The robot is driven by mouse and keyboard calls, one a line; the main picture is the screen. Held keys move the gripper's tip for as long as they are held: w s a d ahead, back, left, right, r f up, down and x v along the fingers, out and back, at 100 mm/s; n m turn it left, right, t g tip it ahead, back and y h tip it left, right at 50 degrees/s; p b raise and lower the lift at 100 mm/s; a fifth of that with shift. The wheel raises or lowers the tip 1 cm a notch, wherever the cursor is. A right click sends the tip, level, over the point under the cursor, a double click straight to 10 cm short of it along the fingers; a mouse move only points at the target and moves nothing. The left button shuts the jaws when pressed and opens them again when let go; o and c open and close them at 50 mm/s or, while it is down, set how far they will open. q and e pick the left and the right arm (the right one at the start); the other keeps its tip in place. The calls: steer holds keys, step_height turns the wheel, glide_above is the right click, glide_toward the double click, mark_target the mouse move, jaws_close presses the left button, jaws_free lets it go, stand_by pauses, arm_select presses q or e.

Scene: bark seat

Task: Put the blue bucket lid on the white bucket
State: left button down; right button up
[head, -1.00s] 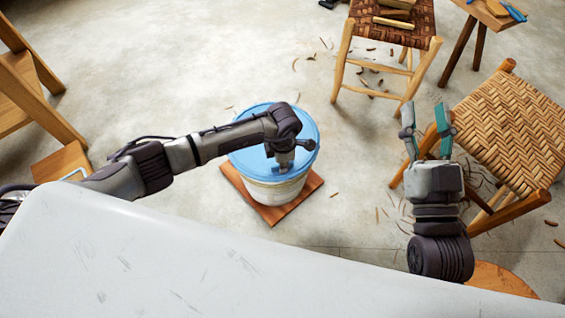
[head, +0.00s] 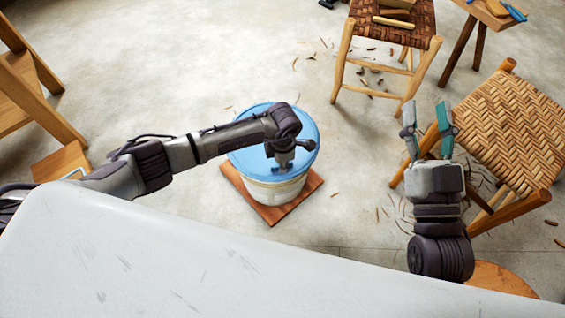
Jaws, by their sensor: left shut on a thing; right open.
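The white bucket (head: 275,190) stands upright on a square reddish-brown board on the floor. The blue lid (head: 249,160) lies over the bucket's top and covers its opening. I cannot tell whether it is pressed fully down. My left gripper (head: 283,168) reaches in from the left, points down at the lid and is shut on it near its middle; the wrist hides part of the lid. My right gripper (head: 428,131) is open and empty, right of the bucket, its fingers pointing up the picture beside the woven seat.
A woven-seat chair (head: 512,130) stands at the right, close to my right gripper. A darker woven stool (head: 398,25) is at the back. Wooden furniture (head: 35,95) is at the left. Bark strips litter the floor. The brown board (head: 307,186) lies under the bucket.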

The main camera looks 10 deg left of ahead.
arm_select(q)
steer(key=shift+f, duration=0.1)
arm_select(e)
steer(key=shift+s+a+r+t+y, duration=0.1)
steer(key=shift+s+r+t+y, duration=0.15)
steer(key=shift+r, duration=0.3)
arm_select(q)
steer(key=shift+f+b, duration=0.6)
arm_select(e)
steer(key=shift+s+r+t+y, duration=0.25)
steer(key=shift+s+r+t, duration=0.2)
steer(key=shift+r+t, duration=0.35)
steer(key=shift+s+r+t+y, duration=0.2)
steer(key=shift+s+r+t, duration=0.3)
steer(key=shift+r, duration=0.35)
arm_select(q)
steer(key=c, duration=1.1)
jaws_free()
steer(key=shift+c, duration=0.2)
steer(key=shift+o, duration=0.4)
steer(key=shift+o, duration=1.3)
arm_select(e)
steer(key=shift+w, duration=0.1)
